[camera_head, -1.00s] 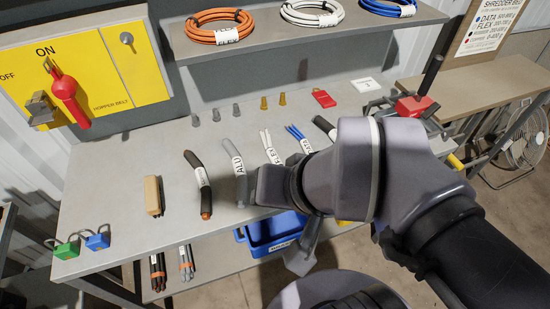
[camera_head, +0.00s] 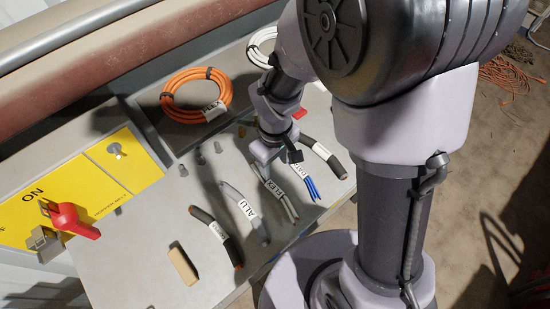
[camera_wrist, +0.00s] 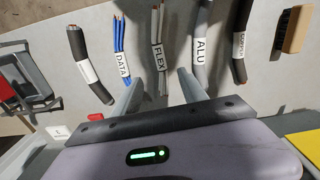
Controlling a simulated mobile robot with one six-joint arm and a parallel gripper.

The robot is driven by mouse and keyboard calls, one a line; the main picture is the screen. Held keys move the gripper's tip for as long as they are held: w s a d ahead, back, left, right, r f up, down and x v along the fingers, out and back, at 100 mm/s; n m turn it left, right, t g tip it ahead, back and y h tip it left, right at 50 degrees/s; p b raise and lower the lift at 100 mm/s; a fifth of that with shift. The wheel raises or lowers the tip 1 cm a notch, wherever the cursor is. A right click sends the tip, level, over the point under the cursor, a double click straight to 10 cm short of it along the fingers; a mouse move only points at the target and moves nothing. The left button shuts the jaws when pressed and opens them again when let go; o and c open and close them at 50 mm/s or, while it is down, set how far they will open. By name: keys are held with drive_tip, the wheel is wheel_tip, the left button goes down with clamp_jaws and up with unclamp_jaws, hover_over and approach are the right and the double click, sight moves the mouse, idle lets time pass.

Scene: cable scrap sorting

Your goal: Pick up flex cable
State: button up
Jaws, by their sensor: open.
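The flex cable (camera_head: 274,188) lies on the grey bench, with a white FLEX label and pale wire ends. In the wrist view the flex cable (camera_wrist: 160,58) runs lengthwise, its near end between the fingers. My gripper (camera_wrist: 159,78) is open, one finger on each side of that near end, with nothing held. Whether the fingers touch the cable or hover above it cannot be told. In the head view my gripper (camera_head: 264,170) is over the cable's far end and hides it.
The blue-wired DATA cable (camera_wrist: 121,60) and grey ALU cable (camera_wrist: 201,45) flank it closely. An orange coil (camera_head: 196,95) sits on the raised shelf.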

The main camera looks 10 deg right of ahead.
sight(275, 188)
drive_tip(key=f+b, duration=0.2)
drive_tip(key=f, duration=0.5)
drive_tip(key=f+b, duration=0.3)
drive_tip(key=f, duration=0.5)
drive_tip(key=shift+w+f, duration=0.2)
drive_tip(key=shift+f, duration=0.1)
drive_tip(key=shift+r, duration=0.1)
clamp_jaws()
